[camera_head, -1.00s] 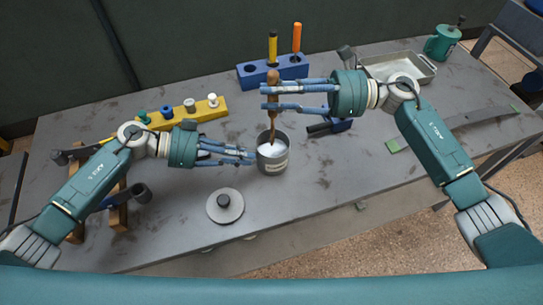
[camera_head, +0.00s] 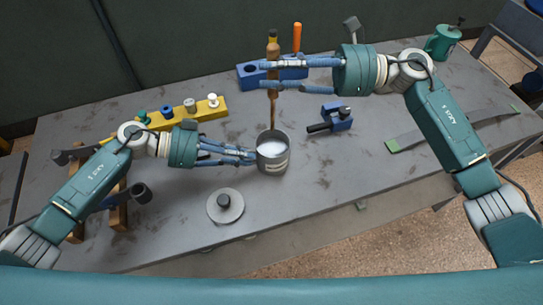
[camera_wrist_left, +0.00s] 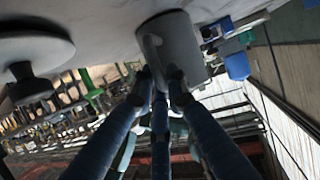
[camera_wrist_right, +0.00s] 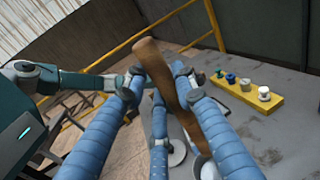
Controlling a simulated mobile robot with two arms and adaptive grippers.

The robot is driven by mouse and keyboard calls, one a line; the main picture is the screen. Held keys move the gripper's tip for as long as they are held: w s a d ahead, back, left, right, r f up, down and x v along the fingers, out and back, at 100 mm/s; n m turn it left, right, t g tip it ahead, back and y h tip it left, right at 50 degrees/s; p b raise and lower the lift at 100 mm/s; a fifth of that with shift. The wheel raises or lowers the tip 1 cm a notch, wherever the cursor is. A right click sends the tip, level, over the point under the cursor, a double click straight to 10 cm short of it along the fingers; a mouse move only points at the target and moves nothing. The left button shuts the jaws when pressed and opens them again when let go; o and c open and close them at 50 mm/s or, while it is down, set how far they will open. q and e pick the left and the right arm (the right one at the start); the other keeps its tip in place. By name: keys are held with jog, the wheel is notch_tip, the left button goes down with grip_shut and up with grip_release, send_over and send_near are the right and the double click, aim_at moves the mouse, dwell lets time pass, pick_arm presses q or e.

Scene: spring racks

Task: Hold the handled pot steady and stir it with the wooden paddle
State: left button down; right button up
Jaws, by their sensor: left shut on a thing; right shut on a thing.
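The grey handled pot (camera_head: 273,163) stands upright on the bench with white contents. My left gripper (camera_head: 246,156) is shut on its handle from the left; the handle also shows between the fingers in the left wrist view (camera_wrist_left: 155,52). My right gripper (camera_head: 268,76) is shut on the wooden paddle (camera_head: 273,105), high above the pot. The paddle is near upright in the head view, its lower end by the pot's back rim; I cannot tell if it is inside. The right wrist view shows the paddle (camera_wrist_right: 180,90) between the fingers and part of the pot below.
A round lid with a black knob (camera_head: 225,207) lies in front of the pot. A yellow rack (camera_head: 182,115) is behind left, a blue rack (camera_head: 250,76) behind. A blue clamp (camera_head: 338,118) is to the right. A green canister (camera_head: 443,43) stands at the far right.

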pick_arm(q)
jog(key=c, duration=1.7)
grip_release()
jog(key=shift+o, duration=0.2)
